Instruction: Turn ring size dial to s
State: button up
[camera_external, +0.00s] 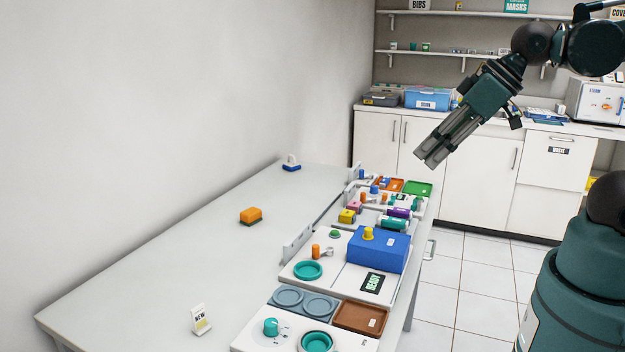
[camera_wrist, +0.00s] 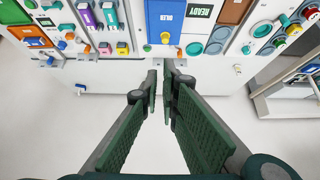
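A rounded teal dial (camera_external: 271,327) sits on a white panel (camera_external: 248,340) at the near end of the table, with small marks around it too small to read. It appears to be the ring size dial; it also shows in the wrist view (camera_wrist: 247,49), small and at the right. A teal ring-shaped dish (camera_external: 316,342) is beside it. My gripper (camera_external: 428,158) is high above the floor, to the right of the table's far part and well away from the dial. Its fingers are apart with nothing between them, as the wrist view also shows (camera_wrist: 163,90).
A blue box (camera_external: 378,250) with a yellow knob stands mid-row, near the READY display (camera_external: 373,282). A brown tray (camera_external: 361,317) lies behind the teal dish. Further panels hold several coloured small items. An orange sponge-like block (camera_external: 250,214) lies on the otherwise fairly clear left tabletop.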

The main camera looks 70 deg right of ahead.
jog(key=o, duration=0.7)
jog(key=shift+w+a+r, duration=0.1)
jog(key=shift+o, duration=0.2)
jog(key=shift+w+a+r+n, duration=0.2)
jog(key=shift+w+a+n, duration=0.25)
jog(key=shift+w, duration=0.3)
jog(key=w+a+f+n+g+p, duration=0.35)
jog(key=w+a+n, duration=0.35)
jog(key=w+a, duration=0.8)
jog(key=w+a+f+n+g, duration=0.1)
jog(key=w+a+f+n, duration=0.1)
jog(key=a+f, duration=0.3)
jog(key=w+a+f+n+g+p, duration=0.1)
jog(key=a+f+n, duration=0.1)
jog(key=a+f, duration=0.2)
jog(key=w+a+f+n+g, duration=0.1)
jog(key=w+a+f+n, duration=0.1)
jog(key=a+f, duration=0.3)
jog(key=shift+w+a+f+n+g, duration=0.1)
jog(key=shift+a+n, duration=0.05)
jog(key=shift+a, duration=0.5)
jog(key=shift+w+a+f+n+g, duration=0.1)
jog(key=shift+w+a+n, duration=0.05)
jog(key=shift+a, duration=0.45)
jog(key=shift+w+a+f+n+g, duration=0.1)
jog(key=shift+a+n, duration=0.05)
jog(key=shift+a, duration=0.5)
jog(key=shift+a+f, duration=0.3)
jog(key=shift+f, duration=0.1)
jog(key=shift+f, duration=0.15)
